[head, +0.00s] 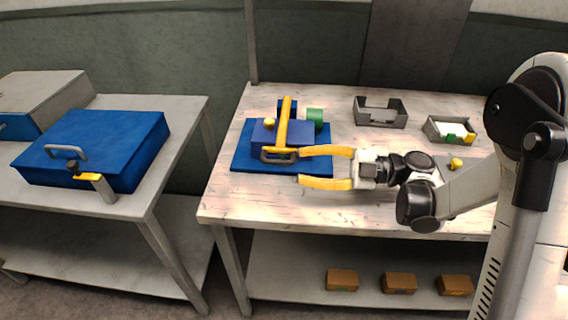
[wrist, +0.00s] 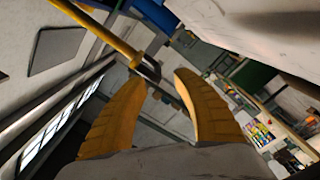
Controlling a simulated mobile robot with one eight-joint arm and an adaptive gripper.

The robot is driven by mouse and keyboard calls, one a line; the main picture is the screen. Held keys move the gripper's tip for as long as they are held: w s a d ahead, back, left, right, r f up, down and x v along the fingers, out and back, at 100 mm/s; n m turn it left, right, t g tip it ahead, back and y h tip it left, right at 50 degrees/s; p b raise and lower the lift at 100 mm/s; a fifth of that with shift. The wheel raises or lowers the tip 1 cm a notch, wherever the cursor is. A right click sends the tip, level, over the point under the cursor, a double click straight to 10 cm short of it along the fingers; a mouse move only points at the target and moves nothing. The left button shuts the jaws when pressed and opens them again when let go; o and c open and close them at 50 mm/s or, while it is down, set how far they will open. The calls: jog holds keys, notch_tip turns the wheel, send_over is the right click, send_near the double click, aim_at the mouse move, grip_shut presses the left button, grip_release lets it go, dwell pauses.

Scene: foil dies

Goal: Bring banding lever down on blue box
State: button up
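A yellow lever (head: 284,120) stands over a blue box (head: 265,133), which sits on a flat blue base (head: 242,158) on the middle table. The lever's near end carries a dark grey handle (head: 270,156). My gripper (head: 300,166) has two long yellow fingers, spread apart and pointing left at the handle. In the wrist view the lever (wrist: 100,25) and its handle (wrist: 150,68) lie just beyond my open fingertips (wrist: 160,77). Nothing shows between the fingers. I cannot tell whether the upper finger touches the handle.
A green cylinder (head: 315,115) stands behind the blue box. Two grey trays (head: 365,118) (head: 434,133) stand at the back right. A large blue case (head: 105,140) lies on the left table. Small brown boxes (head: 342,280) sit on the lower shelf. The table's front left is clear.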

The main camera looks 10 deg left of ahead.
jog(key=d, duration=0.6)
jog(key=shift+w+d, duration=0.2)
jog(key=shift+d, duration=0.15)
jog(key=s+d+m+t+h, duration=0.4)
jog(key=s+d+m+h, duration=0.3)
jog(key=m, duration=0.7)
jog(key=s+d+m+t+h, duration=0.4)
jog(key=s+d+m+h, duration=0.3)
jog(key=m+h, duration=0.4)
jog(key=d+m, duration=0.1)
jog(key=m, duration=0.2)
jog(key=shift+d, duration=0.2)
